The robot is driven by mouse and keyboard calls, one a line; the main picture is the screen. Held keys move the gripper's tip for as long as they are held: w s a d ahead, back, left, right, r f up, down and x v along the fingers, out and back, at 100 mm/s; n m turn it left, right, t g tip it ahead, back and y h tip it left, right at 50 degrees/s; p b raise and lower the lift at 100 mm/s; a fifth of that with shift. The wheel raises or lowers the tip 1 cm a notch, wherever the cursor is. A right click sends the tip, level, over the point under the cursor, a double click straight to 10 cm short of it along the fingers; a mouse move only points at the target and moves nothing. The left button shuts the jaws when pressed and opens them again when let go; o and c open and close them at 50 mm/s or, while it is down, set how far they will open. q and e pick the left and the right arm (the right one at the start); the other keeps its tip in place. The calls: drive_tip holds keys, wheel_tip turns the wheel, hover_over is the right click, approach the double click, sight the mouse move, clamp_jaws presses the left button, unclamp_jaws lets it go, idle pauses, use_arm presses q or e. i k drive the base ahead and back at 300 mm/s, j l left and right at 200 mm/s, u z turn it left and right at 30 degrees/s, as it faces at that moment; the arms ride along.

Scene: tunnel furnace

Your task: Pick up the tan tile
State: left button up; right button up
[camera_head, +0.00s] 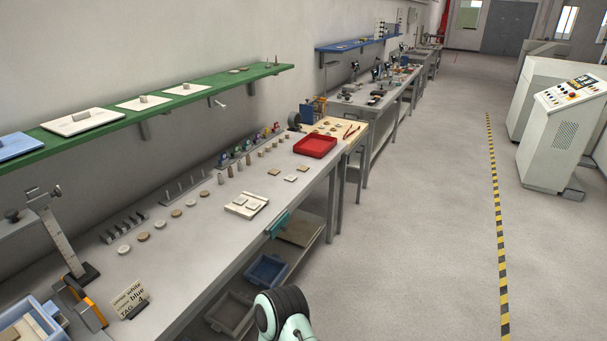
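A small tan tile (274,171) lies flat on the grey workbench (225,228), right of the middle of its top. No gripper shows. Only a dark and pale green part of my own arm shows at the bottom edge, in front of the bench.
A red tray (315,146) stands at the bench's far end. Rows of small round discs and pegs line the back. A green shelf (215,88) overhangs the wall side. A sign (129,300) stands near left. The floor (410,230) to the right is clear.

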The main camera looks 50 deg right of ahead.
sight(273, 172)
drive_tip(key=z, duration=1.5)
drive_tip(key=i+l+u, duration=0.1)
drive_tip(key=i+l, duration=1.7)
